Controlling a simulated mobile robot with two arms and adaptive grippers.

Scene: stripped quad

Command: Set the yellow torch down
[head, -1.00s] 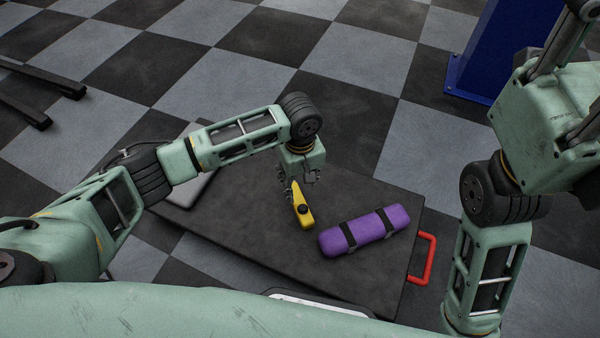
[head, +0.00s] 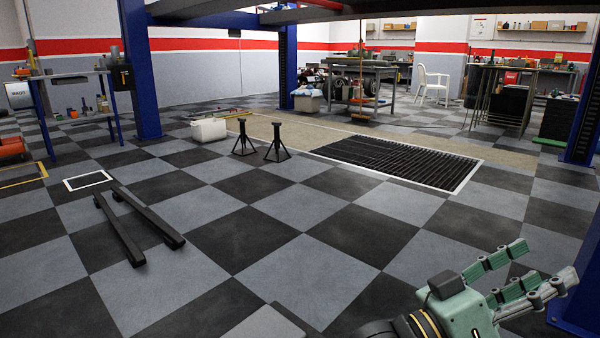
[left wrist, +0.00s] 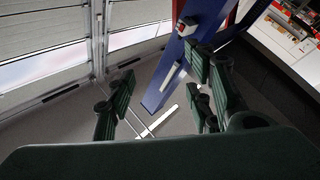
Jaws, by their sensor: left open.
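The yellow torch is in neither the head view nor the left wrist view now, so I cannot tell how it lies. My left gripper (head: 545,264) shows at the lower right of the head view, with its green fingers spread apart and nothing between them. In the left wrist view my left gripper (left wrist: 165,95) also shows open and empty, with floor and a blue post behind its fingers. My right gripper is not in view.
Two long black bars (head: 140,226) lie on the checkered floor at left. Two black stands (head: 277,144) and a white box (head: 208,130) are farther back. A dark floor grate (head: 395,161) lies beyond. A blue post (head: 582,270) stands near my left gripper. Mid-floor is open.

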